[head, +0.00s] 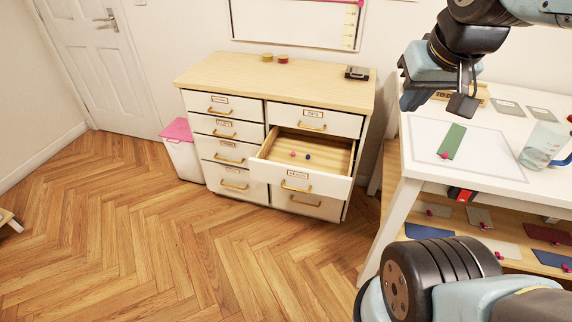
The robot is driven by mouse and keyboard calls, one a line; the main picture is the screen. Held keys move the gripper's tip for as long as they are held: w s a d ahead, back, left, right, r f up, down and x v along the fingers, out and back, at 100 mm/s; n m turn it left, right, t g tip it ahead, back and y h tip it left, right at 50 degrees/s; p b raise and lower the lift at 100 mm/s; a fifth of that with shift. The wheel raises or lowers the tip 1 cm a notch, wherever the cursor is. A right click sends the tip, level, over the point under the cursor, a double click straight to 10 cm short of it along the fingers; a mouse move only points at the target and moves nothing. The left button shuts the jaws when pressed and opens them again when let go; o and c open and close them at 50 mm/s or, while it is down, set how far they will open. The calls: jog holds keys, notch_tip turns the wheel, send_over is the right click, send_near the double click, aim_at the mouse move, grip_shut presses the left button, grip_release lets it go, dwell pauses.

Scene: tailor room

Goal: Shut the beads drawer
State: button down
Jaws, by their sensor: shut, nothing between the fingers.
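The beads drawer (297,185) is the middle drawer in the right column of a white cabinet with a wooden top. It is pulled well out, and its front carries a brass handle (296,189) and a small label. Inside it lie a pink bead-like item (293,154) and a dark blue one (308,157). My gripper (464,103) is shut and empty at the upper right, over the white table and well to the right of the cabinet. It does not touch the drawer.
The white table (401,192) stands right of the cabinet, holding a green strip (452,141) and a mug (543,146). A bin with a pink lid (178,131) stands left of the cabinet. The wooden floor (190,250) in front is clear.

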jog(key=w+a+f+n+g+h, duration=0.1)
jog(key=w+f+n+g+h, duration=0.3)
jog(key=w+f, duration=0.6)
jog(key=n+t+h, duration=0.2)
jog(key=n+t, duration=1.3)
jog(key=n, duration=1.3)
send_near(288, 168)
jog(key=x, duration=0.7)
jog(key=shift+s+d+f, duration=0.1)
jog(key=shift+s+d, duration=0.05)
